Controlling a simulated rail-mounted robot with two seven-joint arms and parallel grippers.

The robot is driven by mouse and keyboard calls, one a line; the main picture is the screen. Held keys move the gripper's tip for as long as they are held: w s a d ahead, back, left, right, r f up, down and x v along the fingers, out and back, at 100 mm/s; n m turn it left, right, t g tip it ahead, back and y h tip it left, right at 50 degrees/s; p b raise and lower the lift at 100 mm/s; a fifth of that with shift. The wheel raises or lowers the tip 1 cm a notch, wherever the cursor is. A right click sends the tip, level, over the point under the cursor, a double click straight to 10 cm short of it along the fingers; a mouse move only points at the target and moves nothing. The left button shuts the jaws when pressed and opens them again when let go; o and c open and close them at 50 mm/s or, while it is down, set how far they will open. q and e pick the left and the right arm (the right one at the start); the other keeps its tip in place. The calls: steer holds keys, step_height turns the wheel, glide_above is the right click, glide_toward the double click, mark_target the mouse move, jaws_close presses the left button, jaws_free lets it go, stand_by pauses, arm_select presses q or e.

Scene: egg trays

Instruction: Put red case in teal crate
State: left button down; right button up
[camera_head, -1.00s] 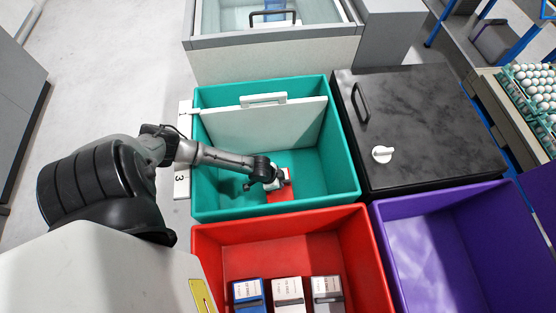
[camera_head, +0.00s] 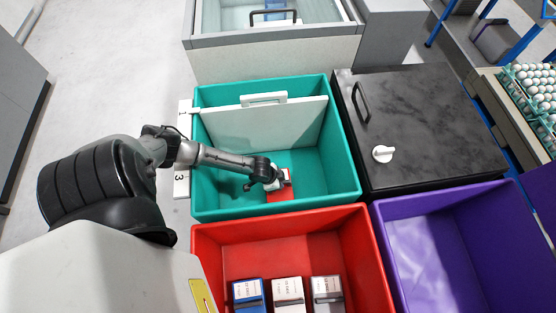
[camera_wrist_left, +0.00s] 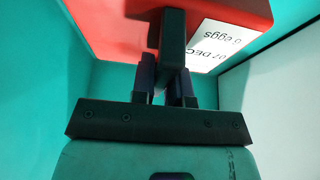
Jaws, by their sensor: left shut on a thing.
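The red case (camera_head: 281,194) is inside the teal crate (camera_head: 206,208), in its front right part, partly hidden by my gripper. My left gripper (camera_head: 277,182) reaches down into the crate and is shut on the case's dark handle. In the left wrist view my left gripper (camera_wrist_left: 170,90) grips that handle, and the red case (camera_wrist_left: 110,28) with a white egg label shows beyond it, with teal walls around. I cannot tell whether the case touches the crate floor. My right gripper is not in view.
A white divider panel (camera_head: 240,130) with a handle stands in the crate's back part. A red crate (camera_head: 215,240) in front holds blue, white and grey cases. A black lidded box (camera_head: 430,120) and an empty purple crate (camera_head: 440,240) are at right.

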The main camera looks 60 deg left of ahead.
arm_select(q)
steer(key=c, duration=1.1)
jaws_free()
steer(key=shift+o, duration=0.2)
steer(key=p+v, duration=0.6)
steer(key=v, duration=0.7)
steer(key=shift+s+r+p, duration=0.2)
steer(key=shift+r+p, duration=0.2)
steer(key=shift+a, duration=0.1)
